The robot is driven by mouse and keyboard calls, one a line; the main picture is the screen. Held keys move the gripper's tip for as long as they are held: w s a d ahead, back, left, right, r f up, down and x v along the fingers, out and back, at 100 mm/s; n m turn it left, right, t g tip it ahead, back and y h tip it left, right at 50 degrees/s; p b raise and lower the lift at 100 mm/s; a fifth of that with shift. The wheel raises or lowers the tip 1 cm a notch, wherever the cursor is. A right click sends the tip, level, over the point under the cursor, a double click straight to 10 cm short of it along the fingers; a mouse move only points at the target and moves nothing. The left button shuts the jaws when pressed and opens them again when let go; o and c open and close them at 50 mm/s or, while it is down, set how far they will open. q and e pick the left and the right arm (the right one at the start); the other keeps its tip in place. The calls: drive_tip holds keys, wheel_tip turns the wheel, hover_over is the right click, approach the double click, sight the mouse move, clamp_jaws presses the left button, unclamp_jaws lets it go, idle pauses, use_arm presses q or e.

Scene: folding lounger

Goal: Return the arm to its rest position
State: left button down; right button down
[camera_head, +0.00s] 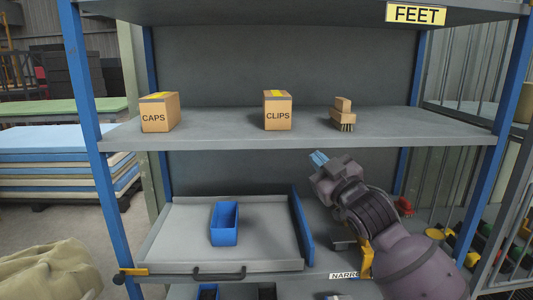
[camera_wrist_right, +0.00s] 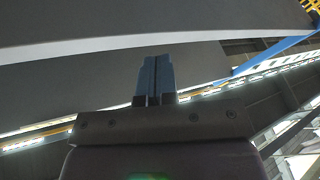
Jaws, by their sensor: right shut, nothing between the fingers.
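My right arm comes in from the lower right in the head view. Its gripper (camera_head: 319,159) points up and to the left, in front of the shelf unit and just below the front edge of the middle shelf. The blue fingers are together with nothing between them. In the right wrist view the same gripper (camera_wrist_right: 155,80) shows its two blue fingers side by side, with a grey shelf underside (camera_wrist_right: 70,90) beyond them. My left gripper is in neither view.
The middle shelf (camera_head: 215,132) holds a CAPS box (camera_head: 159,115), a CLIPS box (camera_head: 278,114) and a brush (camera_head: 343,115). Below, a pulled-out tray (camera_head: 180,235) holds a blue bin (camera_head: 225,225). Blue uprights (camera_head: 95,160) stand at the shelf's sides. Stacked boards (camera_head: 50,165) lie at left.

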drive_tip(key=s+d+f+m+g+h, duration=0.15)
drive_tip(key=s+d+f, duration=0.25)
drive_tip(key=f, duration=0.6)
drive_tip(key=s+d+f+m+h, duration=0.3)
drive_tip(key=s+f, duration=0.2)
drive_tip(key=f, duration=0.4)
drive_tip(key=s+d+f+m+g+h, duration=0.1)
drive_tip(key=s+d+f+m+h, duration=0.2)
drive_tip(key=f, duration=0.7)
drive_tip(key=s+d+f+m+g+h, duration=0.1)
drive_tip(key=s+d+f+g, duration=0.1)
drive_tip(key=s+f, duration=0.7)
drive_tip(key=s+d+f+m+g+h, duration=0.1)
drive_tip(key=s+d+f, duration=0.3)
drive_tip(key=s+f, duration=0.5)
drive_tip(key=s+g, duration=0.1)
drive_tip(key=s, duration=0.2)
drive_tip(key=shift+s+g+b, duration=0.35)
drive_tip(key=shift+b, duration=0.05)
drive_tip(key=shift+d, duration=0.1)
